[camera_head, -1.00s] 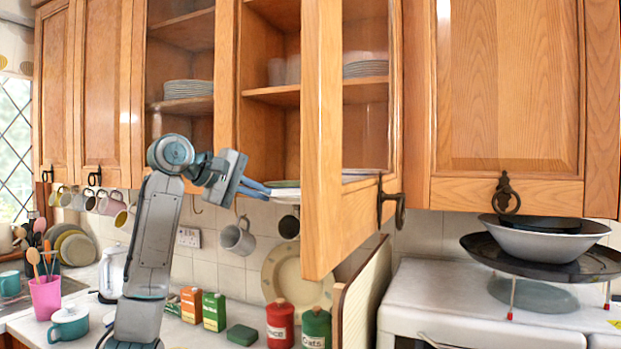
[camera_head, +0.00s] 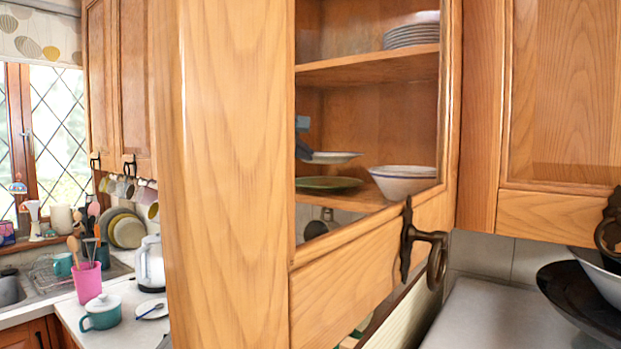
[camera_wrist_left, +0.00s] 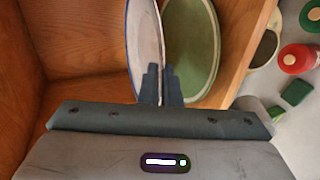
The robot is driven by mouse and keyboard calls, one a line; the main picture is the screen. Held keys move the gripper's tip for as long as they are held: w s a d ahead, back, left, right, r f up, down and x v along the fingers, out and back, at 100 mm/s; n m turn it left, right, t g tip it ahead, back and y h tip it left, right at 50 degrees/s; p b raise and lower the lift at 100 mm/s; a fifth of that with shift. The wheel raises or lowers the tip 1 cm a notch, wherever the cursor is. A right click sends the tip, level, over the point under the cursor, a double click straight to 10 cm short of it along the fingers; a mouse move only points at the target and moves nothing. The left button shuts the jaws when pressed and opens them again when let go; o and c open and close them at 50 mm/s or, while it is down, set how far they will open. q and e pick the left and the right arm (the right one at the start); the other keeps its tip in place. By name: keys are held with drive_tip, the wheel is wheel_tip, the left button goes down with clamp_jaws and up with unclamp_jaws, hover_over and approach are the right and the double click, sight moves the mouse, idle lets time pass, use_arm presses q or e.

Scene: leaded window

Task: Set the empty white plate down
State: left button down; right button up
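The white plate (camera_head: 332,157) is inside the open-fronted wall cupboard, seen through the glass of its swung-out door. It hangs roughly level above a green plate (camera_head: 330,184) on the lowest shelf, with a gap between them. My left gripper (camera_head: 304,142) reaches in from the left, mostly hidden by the door. In the left wrist view, the fingers of my left gripper (camera_wrist_left: 161,84) are closed on the rim of the white plate (camera_wrist_left: 142,42); the green plate (camera_wrist_left: 196,48) lies beside it. My right gripper is not in view.
White bowls (camera_head: 403,181) stand on the same shelf, right of the green plate. A stack of plates (camera_head: 411,35) is on the shelf above. The open cupboard door (camera_head: 236,180) with its iron handle (camera_head: 423,245) stands between the head camera and the gripper.

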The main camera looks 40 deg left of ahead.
use_arm(q)
drive_tip(key=shift+s+f, duration=0.1)
drive_tip(key=shift+f, duration=0.4)
drive_tip(key=shift+w+a+f, duration=0.1)
drive_tip(key=shift+w+f, duration=0.1)
drive_tip(key=shift+f, duration=0.1)
drive_tip(key=f, duration=0.3)
drive_tip(key=shift+w+f, duration=0.2)
drive_tip(key=shift+f, duration=0.2)
drive_tip(key=shift+s+f, duration=0.15)
drive_tip(key=shift+f, duration=0.1)
drive_tip(key=c, duration=2.1)
unclamp_jaws()
drive_tip(key=o, duration=0.4)
drive_tip(key=shift+w, duration=0.2)
drive_tip(key=shift+c, duration=0.2)
drive_tip(key=shift+o, duration=0.5)
drive_tip(key=shift+s, duration=0.1)
drive_tip(key=shift+s, duration=0.15)
